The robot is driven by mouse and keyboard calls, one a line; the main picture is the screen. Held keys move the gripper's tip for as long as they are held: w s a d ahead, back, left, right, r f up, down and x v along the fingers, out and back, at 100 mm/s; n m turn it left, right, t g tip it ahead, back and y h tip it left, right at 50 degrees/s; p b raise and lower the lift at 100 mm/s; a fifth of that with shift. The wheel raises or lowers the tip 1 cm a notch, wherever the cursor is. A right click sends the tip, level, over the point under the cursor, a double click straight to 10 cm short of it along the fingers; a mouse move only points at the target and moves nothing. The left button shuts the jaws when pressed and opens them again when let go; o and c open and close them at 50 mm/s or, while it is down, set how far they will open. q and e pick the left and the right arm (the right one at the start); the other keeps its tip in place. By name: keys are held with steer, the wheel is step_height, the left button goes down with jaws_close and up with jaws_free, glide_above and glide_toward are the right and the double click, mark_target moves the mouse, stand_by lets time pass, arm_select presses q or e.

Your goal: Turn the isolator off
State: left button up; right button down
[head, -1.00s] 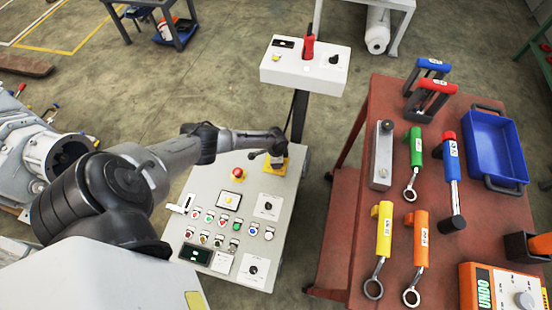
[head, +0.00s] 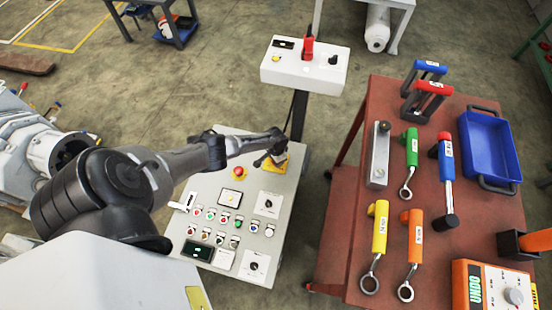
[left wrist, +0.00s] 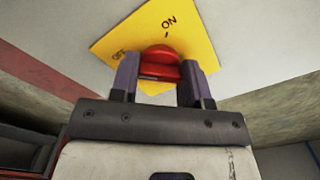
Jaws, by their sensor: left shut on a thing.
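The isolator is a red knob (left wrist: 160,62) on a yellow plate (left wrist: 118,36) marked ON at the top and OFF at the left in the left wrist view. My left gripper (left wrist: 164,75) is shut on the red knob, one finger on each side. Which mark the knob points to cannot be told. In the head view the yellow plate (head: 277,169) is at the upper right of the sloped control panel (head: 205,270), and my left gripper (head: 266,160) covers the knob. My right gripper is not in view.
A red emergency button (head: 239,173) and several small buttons and dials share the panel. A white box (head: 280,72) on a post stands behind it. A red table (head: 340,245) with tools and a blue tray (head: 490,150) stands at the right.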

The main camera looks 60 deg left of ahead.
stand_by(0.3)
arm_select(q)
steer(key=o, duration=0.9)
steer(key=shift+r, duration=0.25)
step_height(320, 180, up, 13)
steer(key=p, duration=0.8)
steer(key=shift+r, duration=0.15)
